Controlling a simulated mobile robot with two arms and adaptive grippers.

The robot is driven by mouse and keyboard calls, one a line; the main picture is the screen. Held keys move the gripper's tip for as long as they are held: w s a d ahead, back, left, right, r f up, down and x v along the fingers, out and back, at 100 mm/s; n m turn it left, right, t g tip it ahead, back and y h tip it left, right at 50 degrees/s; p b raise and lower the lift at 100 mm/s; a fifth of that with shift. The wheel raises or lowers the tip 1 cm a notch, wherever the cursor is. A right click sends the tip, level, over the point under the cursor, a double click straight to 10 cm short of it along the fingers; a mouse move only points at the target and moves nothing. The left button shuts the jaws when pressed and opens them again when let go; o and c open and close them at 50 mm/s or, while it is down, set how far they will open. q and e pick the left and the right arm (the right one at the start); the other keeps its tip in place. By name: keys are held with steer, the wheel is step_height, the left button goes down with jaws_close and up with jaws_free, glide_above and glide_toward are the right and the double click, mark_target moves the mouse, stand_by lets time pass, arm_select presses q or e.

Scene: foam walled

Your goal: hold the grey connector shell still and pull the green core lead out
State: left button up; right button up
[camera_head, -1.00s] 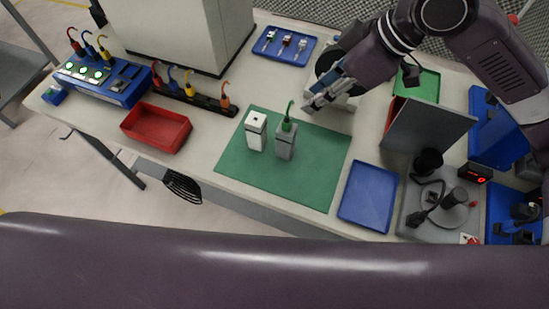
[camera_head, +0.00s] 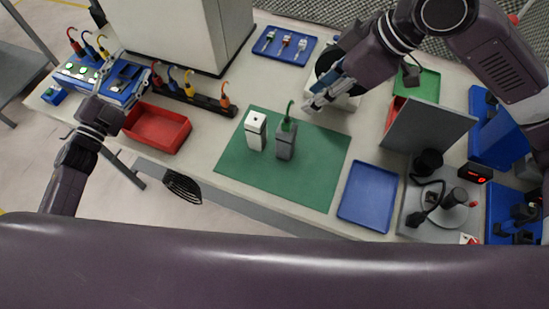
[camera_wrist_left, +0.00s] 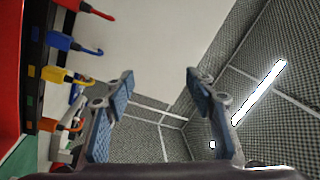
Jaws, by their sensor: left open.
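The grey connector shell (camera_head: 286,146) stands upright on the green mat (camera_head: 308,177). The green core lead (camera_head: 288,124) sits in its top, with its thin tail curving upward. My right gripper (camera_head: 309,106) is close behind and to the right of the lead, apart from it and above the table; its finger gap is too small to judge. My left gripper (camera_head: 117,64) is over the left end of the table, by the blue switch box, far from the shell. In the left wrist view its two fingers (camera_wrist_left: 160,88) are spread with nothing between them.
A white block (camera_head: 256,118) stands just left of the shell. A red tray (camera_head: 157,143), a rack of coloured leads (camera_head: 190,97) and a blue box (camera_head: 128,92) are on the left. A blue tray (camera_head: 368,196) and grey panel (camera_head: 428,128) are on the right. The mat's front is clear.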

arm_select(q)
steer(key=s+d+m+h, duration=0.1)
steer(key=s+d+h, duration=0.1)
steer(key=s+d, duration=0.55)
steer(key=n+g+y, duration=0.2)
steer(key=n, duration=1)
glide_toward(283, 142)
steer(key=x, duration=0.4)
steer(key=shift+w+a+r, duration=0.1)
steer(key=shift+w+a, duration=0.1)
steer(key=shift+a, duration=0.05)
steer(key=shift+w+d, duration=0.15)
steer(key=shift+d, duration=0.2)
steer(key=x, duration=0.7)
steer(key=shift+w+d, duration=0.1)
steer(key=shift+w, duration=0.1)
